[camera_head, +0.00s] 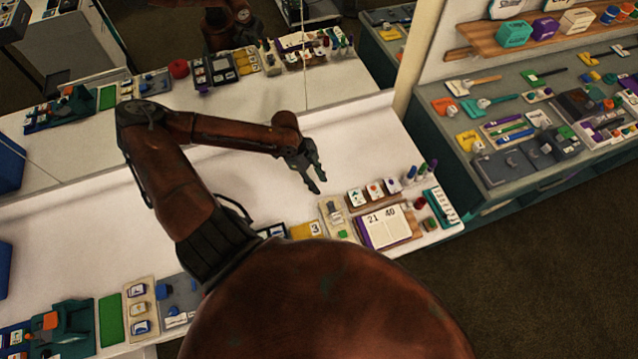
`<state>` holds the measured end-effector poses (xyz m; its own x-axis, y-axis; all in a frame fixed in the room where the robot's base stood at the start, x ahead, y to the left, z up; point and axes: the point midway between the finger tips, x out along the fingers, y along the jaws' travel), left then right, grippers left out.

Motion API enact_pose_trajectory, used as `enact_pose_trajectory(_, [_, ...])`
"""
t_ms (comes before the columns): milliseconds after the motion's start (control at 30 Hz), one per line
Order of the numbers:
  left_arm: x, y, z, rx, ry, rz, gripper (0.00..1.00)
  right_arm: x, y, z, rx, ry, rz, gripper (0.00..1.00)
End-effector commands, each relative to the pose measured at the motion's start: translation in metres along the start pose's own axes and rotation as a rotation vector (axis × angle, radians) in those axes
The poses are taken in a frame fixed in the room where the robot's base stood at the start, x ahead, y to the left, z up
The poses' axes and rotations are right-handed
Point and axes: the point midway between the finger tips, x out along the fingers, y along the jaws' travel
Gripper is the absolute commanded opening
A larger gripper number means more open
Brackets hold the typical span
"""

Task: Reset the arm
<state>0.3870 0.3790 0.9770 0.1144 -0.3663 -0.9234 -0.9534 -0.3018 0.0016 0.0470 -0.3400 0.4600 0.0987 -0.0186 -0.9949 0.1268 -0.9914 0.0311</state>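My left arm rises from the bottom, bends at an elbow on the left and reaches right over the white tabletop (75,235). My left gripper (318,185) hangs above the bare white surface, with its two dark fingers apart and nothing between them. My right gripper is not in view. A large brown rounded part of my own body covers the bottom middle and hides part of the table.
A green board (111,319) and small props lie at the front left. A mirror-like panel behind the table repeats the props and arm. A grey side counter (513,167) with tools and boxes stands right. The middle tabletop is clear.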

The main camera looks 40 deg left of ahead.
Motion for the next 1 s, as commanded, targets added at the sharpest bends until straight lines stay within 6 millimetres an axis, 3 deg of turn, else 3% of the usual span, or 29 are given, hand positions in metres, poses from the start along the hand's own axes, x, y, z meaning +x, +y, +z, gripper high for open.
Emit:
enact_pose_trajectory(333, [0.014,0.001,0.0,-0.001,0.002,0.002,0.3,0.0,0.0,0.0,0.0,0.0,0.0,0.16])
enact_pose_trajectory(900, [0.115,0.0,-0.001,-0.001,0.001,0.0,0.3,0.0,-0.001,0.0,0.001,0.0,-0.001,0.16])
enact_pose_trajectory(1000, [0.121,-0.005,0.004,0.0,-0.003,-0.005,0.3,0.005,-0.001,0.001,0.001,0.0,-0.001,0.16])
